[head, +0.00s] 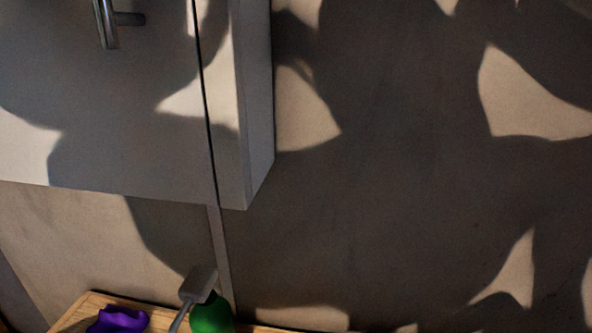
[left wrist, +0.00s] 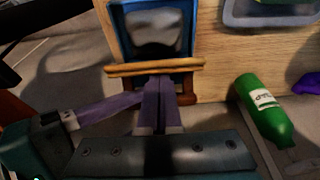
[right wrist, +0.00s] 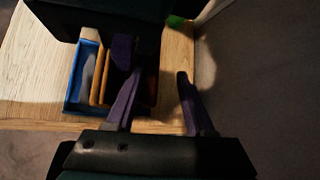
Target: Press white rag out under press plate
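A blue box (left wrist: 188,48) stands on the wooden top, with a pale grey patch inside that may be the white rag (left wrist: 155,25); I cannot tell for sure. Two light wooden bars (left wrist: 155,67), perhaps part of the press, cross its near side. They also show in the right wrist view (right wrist: 101,75). My left gripper (left wrist: 158,82) has its purple fingers together, tips at the bars; I see nothing between them. My right gripper (right wrist: 155,80) is open, its fingers wide apart beside the box, with a dark reddish-brown part (right wrist: 149,88) between them. The head view shows neither gripper.
A green bottle (left wrist: 264,110) lies or stands right of the box, near a purple object (left wrist: 307,84) and a grey-blue tray (left wrist: 270,20). In the head view, a grey-headed tool (head: 198,285) is beside the bottle. A white cabinet (head: 120,110) hangs above; the wall is behind.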

